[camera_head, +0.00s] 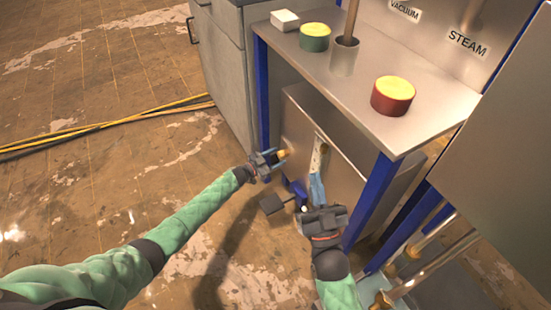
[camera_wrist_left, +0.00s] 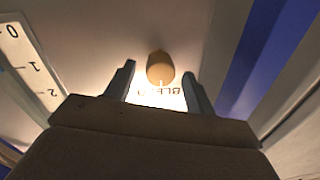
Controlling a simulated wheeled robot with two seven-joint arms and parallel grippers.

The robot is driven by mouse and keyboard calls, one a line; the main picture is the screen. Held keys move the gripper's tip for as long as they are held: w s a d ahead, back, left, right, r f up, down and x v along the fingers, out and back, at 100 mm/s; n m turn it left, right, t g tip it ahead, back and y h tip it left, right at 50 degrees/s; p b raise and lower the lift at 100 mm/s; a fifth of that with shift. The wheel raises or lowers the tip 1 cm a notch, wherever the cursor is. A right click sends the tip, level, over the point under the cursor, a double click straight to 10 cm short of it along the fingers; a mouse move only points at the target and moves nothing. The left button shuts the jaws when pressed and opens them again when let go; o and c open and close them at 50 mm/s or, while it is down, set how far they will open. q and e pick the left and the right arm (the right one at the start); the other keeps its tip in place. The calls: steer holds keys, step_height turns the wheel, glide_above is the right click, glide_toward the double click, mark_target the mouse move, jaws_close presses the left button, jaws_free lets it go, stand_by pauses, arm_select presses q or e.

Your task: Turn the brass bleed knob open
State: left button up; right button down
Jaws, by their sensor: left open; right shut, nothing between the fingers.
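The brass bleed knob (camera_head: 282,154) sticks out from the grey metal panel below the steel table. In the left wrist view the knob (camera_wrist_left: 160,68) lies ahead, between and just beyond my fingertips, with partly legible "BLE" lettering beside it. My left gripper (camera_head: 272,158) is open at the knob, one finger on each side of its line; I cannot tell whether they touch it. It also shows in the left wrist view (camera_wrist_left: 160,82). My right gripper (camera_head: 318,209) is shut and empty, lower and to the right, in front of the panel near a blue part.
A numbered scale (camera_wrist_left: 25,70) is on the panel, showing as a pale strip (camera_head: 318,152) in the head view. Blue posts (camera_head: 372,200) flank the panel. Yellow cables (camera_head: 120,122) lie on the floor.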

steer(key=shift+r, duration=0.25)
